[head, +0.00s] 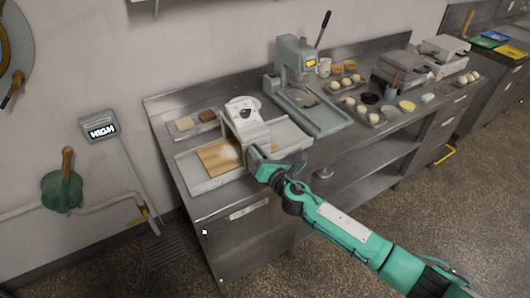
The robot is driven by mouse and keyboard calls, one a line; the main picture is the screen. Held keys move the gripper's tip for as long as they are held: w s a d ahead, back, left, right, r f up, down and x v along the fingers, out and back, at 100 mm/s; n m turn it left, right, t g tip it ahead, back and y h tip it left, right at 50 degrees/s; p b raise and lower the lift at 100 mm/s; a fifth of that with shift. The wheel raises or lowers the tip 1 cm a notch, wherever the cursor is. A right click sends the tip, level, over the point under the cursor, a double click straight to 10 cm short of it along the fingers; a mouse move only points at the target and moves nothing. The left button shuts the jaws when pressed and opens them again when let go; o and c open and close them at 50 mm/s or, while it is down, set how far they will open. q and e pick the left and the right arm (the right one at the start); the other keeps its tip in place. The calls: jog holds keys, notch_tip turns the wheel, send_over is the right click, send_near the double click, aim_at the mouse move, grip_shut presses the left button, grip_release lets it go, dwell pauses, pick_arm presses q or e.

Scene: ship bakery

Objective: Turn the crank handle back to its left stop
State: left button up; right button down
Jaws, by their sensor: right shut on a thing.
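A pale grey machine (243,116) stands on the near left end of the steel counter, over a shallow tray with a wooden board (213,156) in it. My right gripper (255,161) is at the machine's front side, low down. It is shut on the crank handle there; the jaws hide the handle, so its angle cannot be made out. My right arm reaches in from the lower right. My left gripper is out of view.
A press with a black lever (322,28) stands behind, to the right. Several dough balls and small bowls lie on the steel counter (160,105) farther right.

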jog(key=s+a+f+n, duration=0.1)
jog(key=f+n, duration=0.2)
jog(key=n, duration=0.2)
jog(key=s+a+f+n, duration=0.1)
jog(key=f+n, duration=0.2)
jog(key=n, duration=0.2)
jog(key=s+a+f+n+b, duration=0.1)
jog(key=a+f+n, duration=0.1)
jog(key=f+n, duration=0.1)
jog(key=shift+f+n, duration=0.4)
jog(key=shift+n, duration=0.5)
jog(key=shift+w+d+f+n+b, duration=0.1)
jog(key=shift+d+f+n+b, duration=0.05)
jog(key=shift+f+n, duration=0.35)
jog(key=shift+w+d+f+n+b, duration=0.15)
jog(key=shift+f+n, duration=0.2)
jog(key=shift+n, duration=0.25)
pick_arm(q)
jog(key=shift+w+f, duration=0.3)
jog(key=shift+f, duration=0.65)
pick_arm(e)
jog(key=shift+w+d+f+n, duration=0.15)
jog(key=shift+d+f+n, duration=0.1)
jog(key=shift+f+n, duration=0.6)
jog(key=shift+r+n, duration=0.15)
jog(key=shift+n, duration=0.1)
jog(key=c, duration=1.3)
grip_release()
jog(key=shift+o, duration=0.2)
